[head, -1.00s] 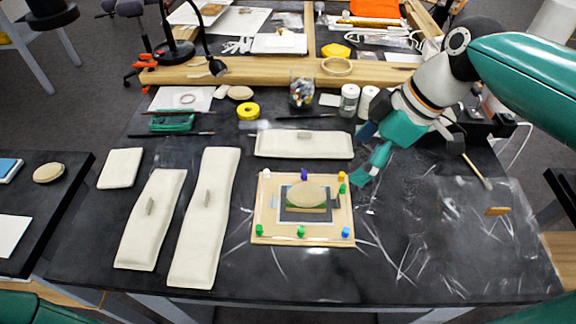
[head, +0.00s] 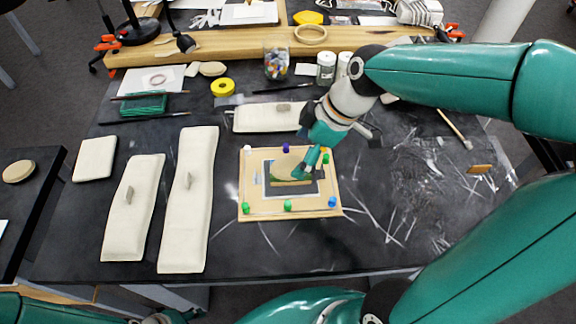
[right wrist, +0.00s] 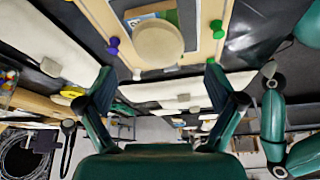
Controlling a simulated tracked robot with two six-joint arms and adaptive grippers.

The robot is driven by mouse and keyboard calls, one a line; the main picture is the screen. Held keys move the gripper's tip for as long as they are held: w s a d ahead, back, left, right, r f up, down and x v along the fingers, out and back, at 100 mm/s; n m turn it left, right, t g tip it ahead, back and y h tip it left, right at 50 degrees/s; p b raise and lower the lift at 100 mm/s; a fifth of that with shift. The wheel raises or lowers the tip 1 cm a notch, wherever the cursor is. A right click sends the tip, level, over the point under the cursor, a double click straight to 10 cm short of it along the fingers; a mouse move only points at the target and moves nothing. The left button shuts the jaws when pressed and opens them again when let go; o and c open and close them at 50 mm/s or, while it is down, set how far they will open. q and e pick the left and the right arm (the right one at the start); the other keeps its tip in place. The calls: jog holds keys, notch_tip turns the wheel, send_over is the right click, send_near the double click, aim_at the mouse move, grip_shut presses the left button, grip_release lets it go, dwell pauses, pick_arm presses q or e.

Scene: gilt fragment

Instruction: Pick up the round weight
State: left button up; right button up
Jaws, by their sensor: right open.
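A round beige weight (head: 284,164) rests on the framed piece in the middle of the wooden board (head: 262,213). My right gripper (head: 304,168) is over the right part of the board and hides part of the weight in the head view. In the right wrist view the weight (right wrist: 158,45) shows beyond the open, empty fingers of my right gripper (right wrist: 157,74), roughly centred between them. It is apart from both fingers. I do not see my left gripper.
Coloured pegs, such as a green one (head: 288,205), stand around the board's edge. A long pale sandbag (head: 268,117) lies behind it, and two more lie left. A jar (head: 277,66) and white bottles (head: 326,69) stand farther back. The table right of the board is largely clear.

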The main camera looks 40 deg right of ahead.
aim_at(292, 164)
jog(key=x, duration=0.5)
jog(key=shift+d, duration=0.15)
jog(key=shift+r, duration=0.1)
jog(key=c, duration=1.5)
